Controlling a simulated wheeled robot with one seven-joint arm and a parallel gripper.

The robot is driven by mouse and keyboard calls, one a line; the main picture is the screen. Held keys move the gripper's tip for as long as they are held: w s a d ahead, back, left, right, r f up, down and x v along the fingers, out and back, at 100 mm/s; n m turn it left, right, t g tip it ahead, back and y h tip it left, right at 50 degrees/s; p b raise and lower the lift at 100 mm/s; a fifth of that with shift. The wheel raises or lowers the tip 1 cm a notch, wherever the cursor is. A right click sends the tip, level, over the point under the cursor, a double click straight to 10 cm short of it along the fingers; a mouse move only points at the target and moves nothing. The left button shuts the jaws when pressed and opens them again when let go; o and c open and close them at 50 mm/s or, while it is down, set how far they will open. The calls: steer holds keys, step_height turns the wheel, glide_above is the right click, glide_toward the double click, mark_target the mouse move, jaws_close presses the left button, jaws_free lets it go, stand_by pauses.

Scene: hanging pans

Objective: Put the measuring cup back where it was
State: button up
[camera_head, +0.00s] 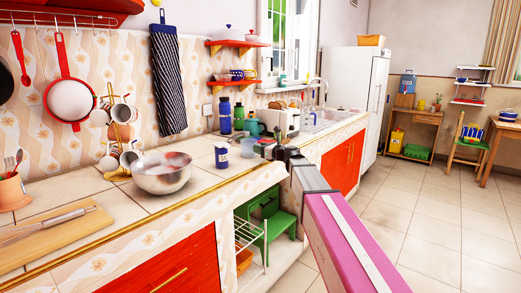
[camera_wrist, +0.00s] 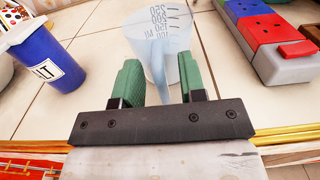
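The measuring cup (camera_wrist: 176,35) is clear, bluish plastic with printed volume marks. In the wrist view it stands upright on the tiled counter just beyond my fingertips, its handle toward me. My gripper (camera_wrist: 160,62) has two green fingers spread apart, with the handle (camera_wrist: 157,72) between them and a visible gap on both sides. In the head view the cup (camera_head: 247,148) is small, on the counter near the front edge, beside the end of my gripper (camera_head: 270,152); its fingers are hard to make out there.
A blue labelled canister (camera_wrist: 45,58) stands left of the cup. A grey block with blue and red tops (camera_wrist: 270,38) lies to the right. A steel bowl (camera_head: 162,173) is farther left on the counter. The counter's gold-trimmed edge (camera_wrist: 285,137) runs below my gripper.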

steer(key=v, duration=1.2)
steer(key=s+d+f+n+g+h, duration=0.1)
steer(key=s+f+n+g+h, duration=0.1)
steer(key=s+f+n, duration=0.35)
steer(key=s+f+n+g+h, duration=0.2)
steer(key=f+n, duration=0.1)
steer(key=f, duration=0.6)
steer(key=s+d+f+n+g+h, duration=0.1)
steer(key=s+f+n+g+h, duration=0.1)
steer(key=s+f+n, duration=0.35)
steer(key=s+d+f+n+g+h, duration=0.2)
steer(key=s+d+f+n+h, duration=0.2)
steer(key=s+f, duration=0.3)
steer(key=s+d+f+n+g+h, duration=0.3)
steer(key=s+d+f+n+h, duration=0.1)
steer(key=s+d+f+n, duration=0.2)
step_height(320, 180, down, 3)
steer(key=shift+s+d+r+n, duration=0.15)
steer(key=shift+s+d+n, duration=0.2)
steer(key=shift+s+n, duration=0.35)
steer(key=shift+w, duration=0.15)
steer(key=shift+c, duration=0.5)
